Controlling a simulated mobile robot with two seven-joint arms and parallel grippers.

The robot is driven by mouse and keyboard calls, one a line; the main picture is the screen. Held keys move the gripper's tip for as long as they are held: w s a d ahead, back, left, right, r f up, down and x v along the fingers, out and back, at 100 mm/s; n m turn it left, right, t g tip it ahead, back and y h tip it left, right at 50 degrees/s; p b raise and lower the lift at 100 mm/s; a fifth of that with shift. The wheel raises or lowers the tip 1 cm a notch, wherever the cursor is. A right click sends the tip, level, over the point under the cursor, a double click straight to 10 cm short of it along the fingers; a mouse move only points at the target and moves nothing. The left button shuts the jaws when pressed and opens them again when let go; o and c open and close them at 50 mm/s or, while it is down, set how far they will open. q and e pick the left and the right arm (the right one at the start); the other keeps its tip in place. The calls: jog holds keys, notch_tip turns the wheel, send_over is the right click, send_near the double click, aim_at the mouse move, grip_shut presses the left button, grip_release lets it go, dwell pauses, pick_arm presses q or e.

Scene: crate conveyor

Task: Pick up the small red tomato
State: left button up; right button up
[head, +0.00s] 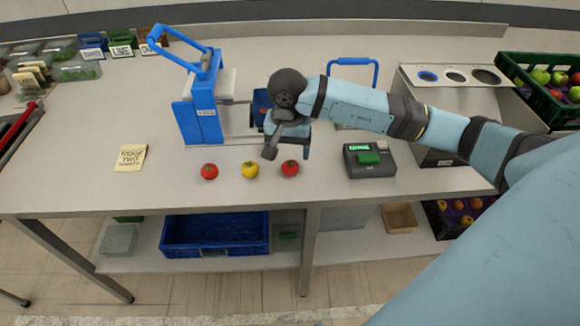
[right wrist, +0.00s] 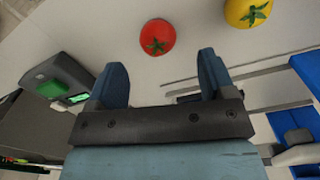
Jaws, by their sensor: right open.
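Two red tomatoes of about the same size lie on the white counter (head: 90,180) with a yellow tomato (head: 250,170) between them. One red tomato (head: 209,172) is on the left. The other red tomato (head: 290,169) is on the right, just in front of my right gripper (head: 288,149). In the right wrist view, a red tomato (right wrist: 157,38) with a green stem lies beyond the fingertips of the open, empty gripper (right wrist: 160,68), apart from them. The yellow tomato (right wrist: 246,12) shows at upper right there. My left gripper is not in view.
A blue-and-white slicer-like device (head: 199,122) stands behind the tomatoes. A dark scale or register (head: 370,160) with a green display is at their right, and a note (head: 130,157) lies at left. A blue crate (head: 215,248) sits on the shelf below.

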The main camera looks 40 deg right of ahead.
aim_at(290, 163)
jog(key=f, duration=0.5)
jog(key=shift+s+p, duration=0.2)
jog(key=shift+p, duration=0.1)
jog(key=shift+f, duration=0.2)
jog(key=c, duration=1)
jog(key=shift+r, duration=0.1)
